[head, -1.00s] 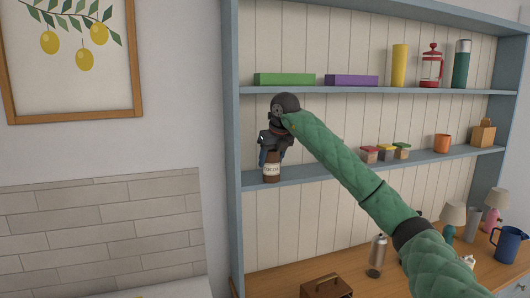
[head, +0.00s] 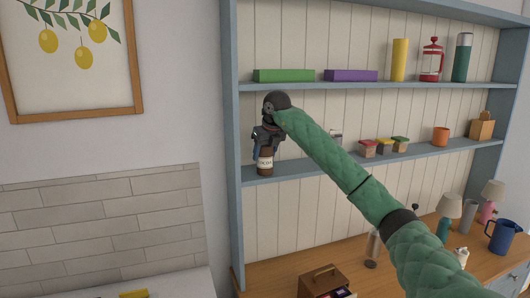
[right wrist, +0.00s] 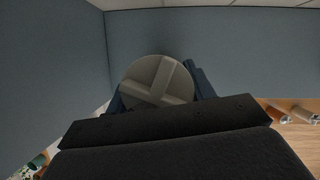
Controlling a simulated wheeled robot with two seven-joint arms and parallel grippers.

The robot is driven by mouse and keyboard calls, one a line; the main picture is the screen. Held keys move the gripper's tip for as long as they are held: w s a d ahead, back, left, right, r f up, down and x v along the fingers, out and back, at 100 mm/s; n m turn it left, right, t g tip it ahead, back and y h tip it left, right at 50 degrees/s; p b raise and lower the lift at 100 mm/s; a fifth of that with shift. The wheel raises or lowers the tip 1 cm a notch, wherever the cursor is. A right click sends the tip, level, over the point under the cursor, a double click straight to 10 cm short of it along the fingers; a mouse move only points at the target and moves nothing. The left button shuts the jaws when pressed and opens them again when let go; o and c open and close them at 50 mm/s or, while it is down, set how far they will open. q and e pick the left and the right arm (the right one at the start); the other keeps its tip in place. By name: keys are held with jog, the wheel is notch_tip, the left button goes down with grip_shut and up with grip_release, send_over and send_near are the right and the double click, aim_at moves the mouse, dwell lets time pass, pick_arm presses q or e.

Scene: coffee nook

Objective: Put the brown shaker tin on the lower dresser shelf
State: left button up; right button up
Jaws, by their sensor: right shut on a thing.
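The brown shaker tin (head: 265,163), with a white label, is upright at the left end of the lower dresser shelf (head: 310,168). My right gripper (head: 266,143) is shut on its upper part from above. In the head view the tin's base shows just above the shelf's front edge; I cannot tell if it touches the board. In the right wrist view the tin's round grey top (right wrist: 158,80), with a cross pattern, sits between the dark fingers. My left gripper is not in view.
The dresser's left side post (head: 236,150) is close to the tin. Spice jars (head: 385,147), an orange cup (head: 440,136) and a wooden block (head: 481,130) stand farther right. Green (head: 284,76) and purple (head: 351,76) boxes lie on the shelf above. A brown box (head: 322,281) is on the counter below.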

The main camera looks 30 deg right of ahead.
jog(key=o, duration=1)
jog(key=shift+w+f, duration=0.1)
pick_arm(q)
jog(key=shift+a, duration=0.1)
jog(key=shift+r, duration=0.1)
pick_arm(e)
jog(key=shift+r, duration=0.2)
jog(key=shift+b, duration=0.55)
pick_arm(q)
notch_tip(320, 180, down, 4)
jog(key=b, duration=0.3)
pick_arm(e)
jog(key=s, duration=0.3)
jog(key=shift+r, duration=0.15)
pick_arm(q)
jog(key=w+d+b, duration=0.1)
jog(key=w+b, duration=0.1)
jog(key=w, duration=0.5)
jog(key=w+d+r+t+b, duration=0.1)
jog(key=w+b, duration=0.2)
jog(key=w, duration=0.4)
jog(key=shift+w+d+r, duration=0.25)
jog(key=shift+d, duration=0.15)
pick_arm(e)
jog(key=shift+s+a+r, duration=0.15)
jog(key=shift+s+r, duration=0.05)
jog(key=shift+s, duration=2.2)
jog(key=shift+s+a+r, duration=0.1)
jog(key=shift+s+r, duration=0.05)
jog(key=shift+s, duration=2.25)
